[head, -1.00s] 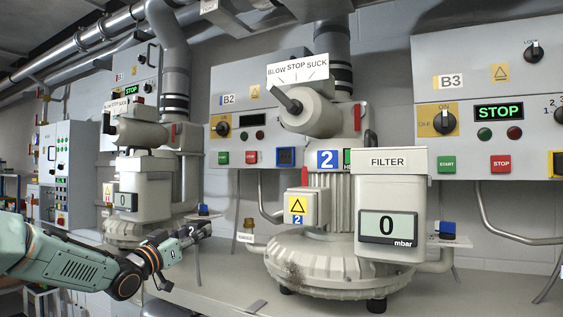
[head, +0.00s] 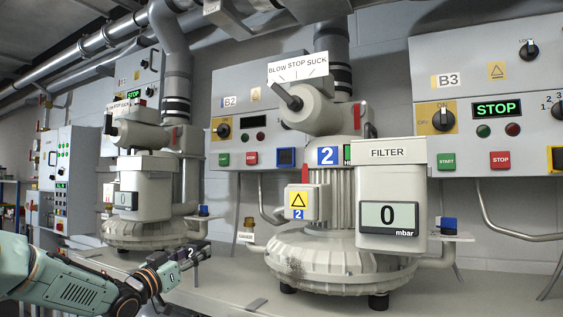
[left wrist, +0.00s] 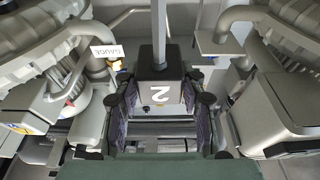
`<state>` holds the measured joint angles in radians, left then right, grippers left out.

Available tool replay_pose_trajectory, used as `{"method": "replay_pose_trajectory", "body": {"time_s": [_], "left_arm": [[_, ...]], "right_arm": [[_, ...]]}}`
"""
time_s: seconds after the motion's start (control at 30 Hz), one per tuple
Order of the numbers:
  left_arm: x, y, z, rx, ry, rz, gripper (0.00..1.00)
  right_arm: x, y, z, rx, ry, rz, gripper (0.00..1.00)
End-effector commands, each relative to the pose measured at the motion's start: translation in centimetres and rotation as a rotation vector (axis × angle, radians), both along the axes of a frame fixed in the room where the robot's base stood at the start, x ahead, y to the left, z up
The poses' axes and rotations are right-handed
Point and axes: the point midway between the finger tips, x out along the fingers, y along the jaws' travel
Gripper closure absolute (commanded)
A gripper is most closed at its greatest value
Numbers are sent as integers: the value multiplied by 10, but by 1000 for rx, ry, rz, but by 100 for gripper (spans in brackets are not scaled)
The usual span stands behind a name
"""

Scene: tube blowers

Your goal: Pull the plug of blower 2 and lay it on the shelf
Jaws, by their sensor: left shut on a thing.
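My left gripper (head: 178,258) is shut on the plug, a dark block marked with a white 2 (head: 190,253), at the lower left of the head view. In the left wrist view the plug (left wrist: 160,90) sits between the two fingers, with a grey cable or rod running up from it. The plug is held above the light grey shelf (head: 215,290), in front of blower 1 and left of blower 2 (head: 340,262). I cannot tell how large the gap to the shelf is. My right gripper is not in view.
Blower 1 (head: 145,192) stands behind my left arm. The B2 panel (head: 262,90) has a blue-framed socket (head: 286,157). A yellow-topped gauge fitting (head: 248,224) juts out left of blower 2. The shelf's front strip left of blower 2 is mostly clear, with a small dark piece (head: 256,304).

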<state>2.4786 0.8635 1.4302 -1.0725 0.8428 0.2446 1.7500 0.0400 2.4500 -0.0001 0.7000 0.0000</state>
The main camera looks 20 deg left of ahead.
Motion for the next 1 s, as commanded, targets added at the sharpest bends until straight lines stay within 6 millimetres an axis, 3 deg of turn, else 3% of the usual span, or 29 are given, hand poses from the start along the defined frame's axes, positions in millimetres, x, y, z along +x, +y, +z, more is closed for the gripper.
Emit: {"method": "replay_pose_trajectory", "body": {"time_s": [0.47,1.0], "left_arm": [[0,0,-28,0,-2,0,100],[0,-4,-28,-1,-1,0,100]], "right_arm": [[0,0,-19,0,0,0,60],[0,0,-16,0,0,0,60]]}}
